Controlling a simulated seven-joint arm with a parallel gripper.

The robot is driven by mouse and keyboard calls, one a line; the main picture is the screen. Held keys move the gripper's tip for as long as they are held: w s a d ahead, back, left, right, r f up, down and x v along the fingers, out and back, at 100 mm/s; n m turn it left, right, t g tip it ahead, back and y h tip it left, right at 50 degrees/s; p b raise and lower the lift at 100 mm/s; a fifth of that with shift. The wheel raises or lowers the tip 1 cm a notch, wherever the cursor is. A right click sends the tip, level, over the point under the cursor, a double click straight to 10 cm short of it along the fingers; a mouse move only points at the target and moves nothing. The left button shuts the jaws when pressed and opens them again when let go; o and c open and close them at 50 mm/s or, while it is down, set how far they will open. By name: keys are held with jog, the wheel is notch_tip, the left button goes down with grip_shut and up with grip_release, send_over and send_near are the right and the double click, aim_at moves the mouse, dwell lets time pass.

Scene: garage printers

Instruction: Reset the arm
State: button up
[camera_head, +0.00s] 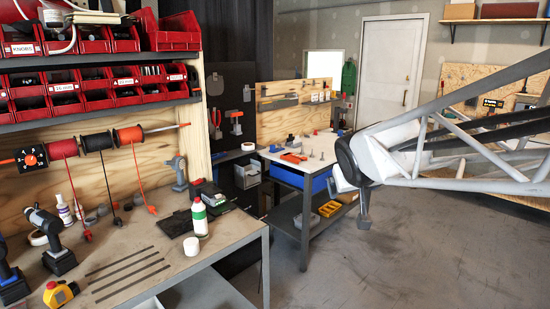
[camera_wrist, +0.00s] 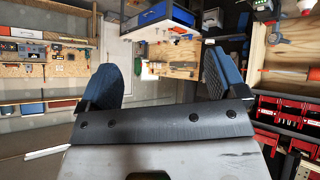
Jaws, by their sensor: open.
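In the head view, my arm reaches in from the right edge. My gripper (camera_head: 364,208) hangs at its end, pointing down over the open floor, to the right of the far workbench. In the wrist view, the two blue fingers of my gripper (camera_wrist: 162,82) stand wide apart with nothing between them. The wrist view appears upside down, with the benches at the top and the red bins at the right. My gripper touches nothing that I can see.
The near workbench (camera_head: 120,262) holds a white bottle (camera_head: 199,219), drills and a yellow tape measure (camera_head: 60,293). Red bins (camera_head: 67,95) fill shelves above it. The far workbench (camera_head: 300,172) carries tools. Grey floor (camera_head: 400,265) is clear at the right, before a white door (camera_head: 388,75).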

jog(key=s+f+g, duration=0.3)
jog(key=s+f, duration=0.2)
jog(key=s, duration=0.9)
jog(key=s+f+m+g+y, duration=0.1)
jog(key=s+f+g, duration=0.2)
jog(key=s, duration=1)
notch_tip(320, 180, down, 3)
jog(key=shift+s+d+m+g, duration=0.3)
jog(key=shift+s, duration=0.05)
